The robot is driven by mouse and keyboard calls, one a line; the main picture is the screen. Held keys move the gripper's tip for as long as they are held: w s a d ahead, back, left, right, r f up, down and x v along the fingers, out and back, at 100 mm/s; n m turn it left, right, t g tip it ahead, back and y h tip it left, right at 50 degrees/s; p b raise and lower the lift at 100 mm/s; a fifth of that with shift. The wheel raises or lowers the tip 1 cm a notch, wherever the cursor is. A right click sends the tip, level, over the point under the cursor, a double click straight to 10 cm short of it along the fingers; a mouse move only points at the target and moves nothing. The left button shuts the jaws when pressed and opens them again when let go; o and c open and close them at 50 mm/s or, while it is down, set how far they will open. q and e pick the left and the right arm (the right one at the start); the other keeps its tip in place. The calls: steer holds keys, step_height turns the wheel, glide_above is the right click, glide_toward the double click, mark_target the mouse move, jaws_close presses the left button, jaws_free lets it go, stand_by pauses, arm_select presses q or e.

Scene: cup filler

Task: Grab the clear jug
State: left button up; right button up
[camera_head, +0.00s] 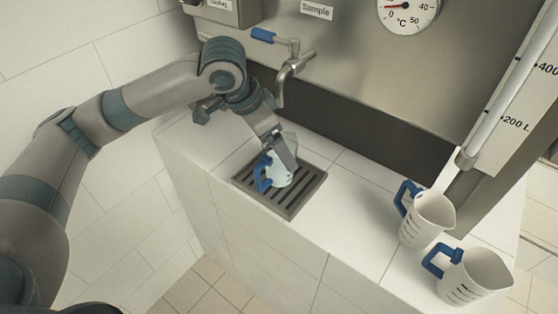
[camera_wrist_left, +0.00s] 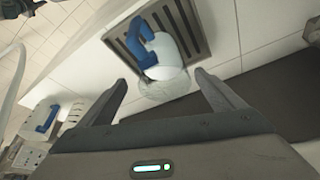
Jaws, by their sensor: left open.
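The clear jug (camera_head: 281,178), pale and see-through with a blue handle, stands on the drain grate under the tap. In the left wrist view the clear jug (camera_wrist_left: 169,82) lies beyond and between the fingertips, its blue handle toward the top. My left gripper (camera_head: 279,150) is at the jug in the head view and partly covers it. In the left wrist view my left gripper (camera_wrist_left: 160,82) is open, with a finger on each side and nothing clamped. I cannot tell whether a finger touches the jug. My right gripper is in neither view.
A metal tap (camera_head: 292,66) with a blue lever hangs above the drain grate (camera_head: 292,208). Two white jugs with blue handles, one (camera_head: 428,220) behind the other (camera_head: 474,277), stand at the right. The white tiled counter (camera_head: 340,240) between grate and jugs is clear.

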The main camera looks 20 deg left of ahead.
arm_select(q)
steer(key=x, duration=0.1)
steer(key=p+x, duration=0.1)
steer(key=x, duration=0.3)
steer(key=shift+a, duration=0.4)
steer(key=shift+w, duration=0.1)
steer(key=c, duration=1.6)
steer(key=shift+o, duration=0.2)
